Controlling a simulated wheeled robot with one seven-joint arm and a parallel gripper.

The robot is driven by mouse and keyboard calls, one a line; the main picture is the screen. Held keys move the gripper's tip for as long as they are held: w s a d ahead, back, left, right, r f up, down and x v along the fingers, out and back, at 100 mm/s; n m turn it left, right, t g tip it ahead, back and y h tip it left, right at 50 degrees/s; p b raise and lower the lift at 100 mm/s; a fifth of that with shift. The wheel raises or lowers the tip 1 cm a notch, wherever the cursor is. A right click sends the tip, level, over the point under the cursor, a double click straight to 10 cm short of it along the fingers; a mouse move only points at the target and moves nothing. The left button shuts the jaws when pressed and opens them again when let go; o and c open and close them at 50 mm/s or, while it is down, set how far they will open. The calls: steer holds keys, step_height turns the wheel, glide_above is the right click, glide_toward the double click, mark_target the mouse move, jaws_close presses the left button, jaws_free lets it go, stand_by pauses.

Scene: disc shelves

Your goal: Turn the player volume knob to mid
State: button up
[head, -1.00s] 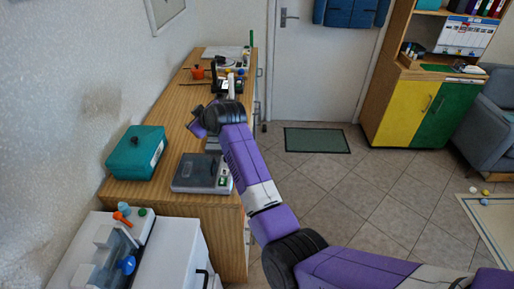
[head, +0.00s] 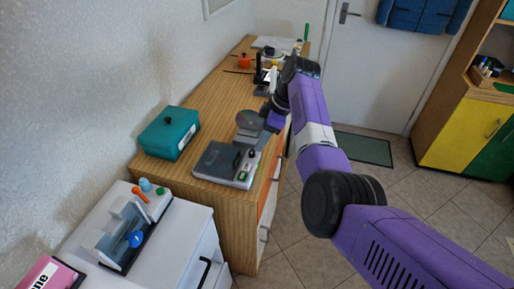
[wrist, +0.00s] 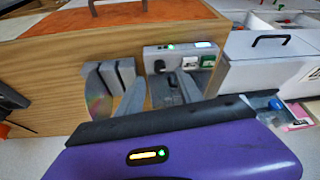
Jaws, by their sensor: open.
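The player (head: 222,163) is a flat grey box with a dark lid on the near end of the wooden cabinet top. Its front panel (wrist: 180,48) shows in the wrist view with green lights and a small lit display. A small black knob (wrist: 158,65) sits at the panel's left; its pointer setting is too small to read. My gripper (wrist: 161,85) is open in the wrist view, its grey fingers apart and facing the player. In the head view my gripper (head: 266,118) is beyond the player's right rear, partly hidden and not visibly touching the knob.
A grey rack (wrist: 118,76) with a shiny disc (wrist: 97,100) stands beside the player. A teal box (head: 168,133) is behind it to the left. A white cabinet (head: 180,240) carries small coloured items in front.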

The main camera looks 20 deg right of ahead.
mark_target(253, 152)
steer(key=shift+x, duration=2.75)
steer(key=shift+c, duration=0.4)
jaws_close()
